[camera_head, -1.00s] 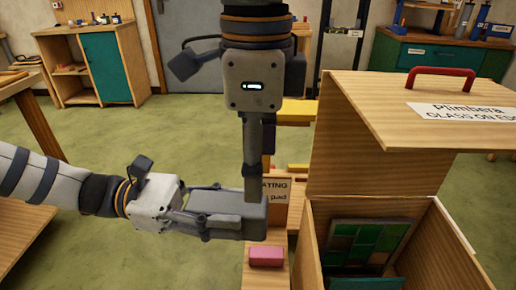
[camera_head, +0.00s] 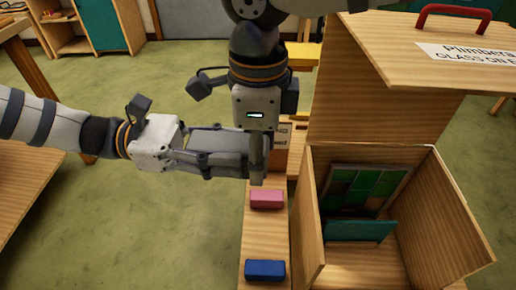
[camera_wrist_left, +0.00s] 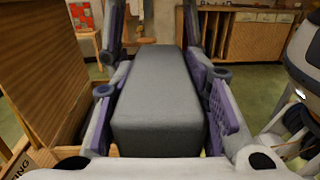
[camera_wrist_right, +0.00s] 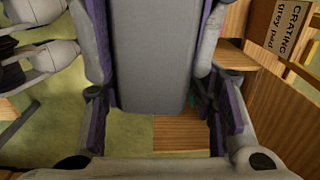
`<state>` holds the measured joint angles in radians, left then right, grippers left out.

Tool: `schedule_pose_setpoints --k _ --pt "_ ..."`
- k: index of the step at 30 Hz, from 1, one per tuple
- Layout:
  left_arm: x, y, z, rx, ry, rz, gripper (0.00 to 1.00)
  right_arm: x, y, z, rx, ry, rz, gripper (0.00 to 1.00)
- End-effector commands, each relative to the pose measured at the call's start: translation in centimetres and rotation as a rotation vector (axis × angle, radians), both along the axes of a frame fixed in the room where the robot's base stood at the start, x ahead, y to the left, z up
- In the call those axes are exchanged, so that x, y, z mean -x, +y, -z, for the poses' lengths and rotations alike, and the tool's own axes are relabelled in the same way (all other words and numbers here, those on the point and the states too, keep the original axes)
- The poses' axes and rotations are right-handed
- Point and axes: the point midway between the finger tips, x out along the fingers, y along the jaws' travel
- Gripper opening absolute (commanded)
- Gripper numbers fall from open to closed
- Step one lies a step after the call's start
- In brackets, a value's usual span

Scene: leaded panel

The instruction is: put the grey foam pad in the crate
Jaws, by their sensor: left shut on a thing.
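The grey foam pad (camera_head: 218,140) is held level at the left of the crate. My left gripper (camera_head: 238,164) is shut on it from the left; the left wrist view shows the pad (camera_wrist_left: 158,100) between the fingers. My right gripper (camera_head: 257,178) points down at the pad's far end; in the right wrist view the pad (camera_wrist_right: 150,60) lies between its fingers, but whether they press on it I cannot tell. The open wooden crate (camera_head: 310,225) is at right. Inside stand a leaded green glass panel (camera_head: 362,185) and a teal pad (camera_head: 360,231).
A pink block (camera_head: 266,199) and a blue block (camera_head: 265,269) lie on a narrow wooden shelf beside the crate. A sign about the grey pad (camera_wrist_right: 288,22) stands behind the shelf. The crate's raised lid (camera_head: 430,50) has a red handle. A wooden bench is at left.

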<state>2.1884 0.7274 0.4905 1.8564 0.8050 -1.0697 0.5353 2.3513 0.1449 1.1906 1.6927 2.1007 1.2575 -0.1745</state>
Motion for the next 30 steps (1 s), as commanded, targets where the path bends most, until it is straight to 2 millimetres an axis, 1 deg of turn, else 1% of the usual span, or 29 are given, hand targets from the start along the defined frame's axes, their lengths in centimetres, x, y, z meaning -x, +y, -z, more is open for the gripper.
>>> schedule_pose_setpoints --k 3,4,5,6,14,17,20,24,27,30 --pt "-0.2 0.0 -0.1 0.000 -0.001 -0.007 0.22 0.2 0.1 0.1 0.001 0.006 -0.004 0.25" --pt "-0.3 0.0 -0.1 0.000 -0.002 -0.007 0.22 0.3 0.1 0.1 0.001 0.006 -0.005 0.54" --pt "-0.3 0.0 -0.1 0.000 -0.002 -0.008 0.22 0.3 0.1 0.1 0.001 0.006 -0.005 0.60" --pt "-0.3 0.0 -0.1 -0.001 -0.002 -0.008 0.22 0.3 0.1 0.1 0.001 0.006 -0.005 0.65" --pt "-0.2 0.0 -0.1 0.000 -0.001 -0.006 0.22 0.2 0.0 0.0 0.001 0.005 -0.003 0.65" --pt "-0.2 0.0 0.0 0.000 -0.001 -0.005 0.22 0.1 0.0 -0.7 0.000 0.003 -0.002 0.65" --pt "-0.2 0.0 -0.1 0.000 -0.001 -0.005 0.22 0.1 0.1 -2.6 -0.002 0.001 -0.001 0.65" --pt "-0.2 0.0 -0.1 0.000 -0.001 -0.005 0.22 0.2 0.1 -6.1 -0.002 0.001 -0.002 0.65" --pt "-0.2 0.0 -0.1 0.000 -0.001 -0.005 0.22 0.2 0.1 -8.4 -0.002 0.002 -0.001 0.65" --pt "-0.2 0.0 0.0 0.000 -0.001 -0.005 0.22 0.3 0.1 -10.2 -0.001 0.002 -0.003 0.65"
